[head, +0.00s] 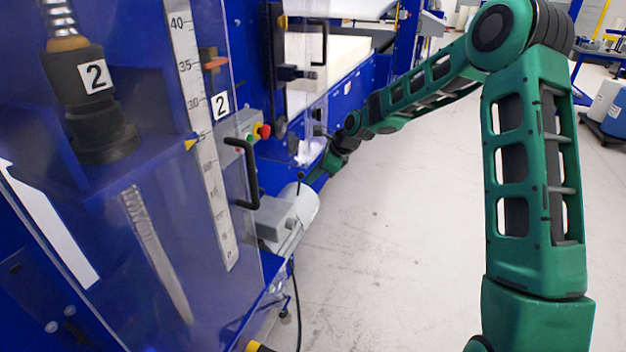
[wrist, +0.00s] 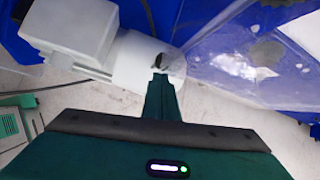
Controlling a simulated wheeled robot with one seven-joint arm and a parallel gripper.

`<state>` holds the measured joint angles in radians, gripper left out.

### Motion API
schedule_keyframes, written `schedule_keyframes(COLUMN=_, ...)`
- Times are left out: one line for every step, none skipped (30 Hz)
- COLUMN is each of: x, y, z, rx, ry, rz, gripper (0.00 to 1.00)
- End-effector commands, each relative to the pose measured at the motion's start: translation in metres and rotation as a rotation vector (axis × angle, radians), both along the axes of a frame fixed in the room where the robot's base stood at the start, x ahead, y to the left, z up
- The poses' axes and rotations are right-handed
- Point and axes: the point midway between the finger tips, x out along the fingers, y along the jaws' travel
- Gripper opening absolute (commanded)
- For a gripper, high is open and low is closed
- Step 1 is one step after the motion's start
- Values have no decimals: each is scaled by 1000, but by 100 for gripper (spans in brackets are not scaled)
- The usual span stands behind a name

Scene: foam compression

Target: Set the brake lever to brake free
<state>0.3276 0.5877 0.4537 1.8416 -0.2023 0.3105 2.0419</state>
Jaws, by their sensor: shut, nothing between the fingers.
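The brake lever (head: 299,182) is a thin dark rod with a small knob. In the head view it stands roughly upright on the light grey motor (head: 303,203), low on the blue machine. My gripper (head: 322,172) is just to the right of the motor and above it, with its fingers small and dark there. In the wrist view the shut fingers (wrist: 160,82) point at the white end of the motor (wrist: 132,62). A small dark part shows just beyond the fingertips; I cannot tell whether it is the lever or whether they touch.
A clear guard panel (head: 165,240) with a black handle (head: 246,172) is left of the motor. A black cable hangs below the motor. The floor (head: 400,220) to the right is open.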

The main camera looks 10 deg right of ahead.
Motion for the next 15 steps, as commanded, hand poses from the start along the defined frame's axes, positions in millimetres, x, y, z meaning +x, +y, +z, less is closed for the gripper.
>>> schedule_keyframes(x=0, y=0, z=0, rx=0, ry=0, rz=0, gripper=0)
schedule_keyframes(x=0, y=-1, z=0, rx=0, ry=0, rz=-1, gripper=0)
schedule_keyframes(x=0, y=-1, z=0, rx=0, ry=0, rz=-1, gripper=0)
schedule_keyframes(x=0, y=-1, z=0, rx=0, ry=0, rz=-1, gripper=0)
schedule_keyframes(x=0, y=-1, z=0, rx=0, ry=0, rz=-1, gripper=0)
schedule_keyframes(x=0, y=-1, z=0, rx=0, ry=0, rz=-1, gripper=0)
schedule_keyframes(x=0, y=-1, z=0, rx=0, ry=0, rz=-1, gripper=0)
schedule_keyframes(x=0, y=-1, z=0, rx=0, ry=0, rz=-1, gripper=0)
schedule_keyframes(x=0, y=-1, z=0, rx=0, ry=0, rz=-1, gripper=0)
schedule_keyframes(x=0, y=-1, z=0, rx=0, ry=0, rz=-1, gripper=0)
schedule_keyframes(x=0, y=-1, z=0, rx=0, ry=0, rz=-1, gripper=0)
schedule_keyframes(x=0, y=-2, z=-1, rx=0, ry=0, rz=-1, gripper=0)
schedule_keyframes(x=0, y=-3, z=-2, rx=0, ry=0, rz=-1, gripper=0)
schedule_keyframes(x=-1, y=-4, z=-3, rx=0, ry=0, rz=-1, gripper=0)
schedule_keyframes(x=-1, y=-6, z=-5, rx=1, ry=1, rz=0, gripper=0)
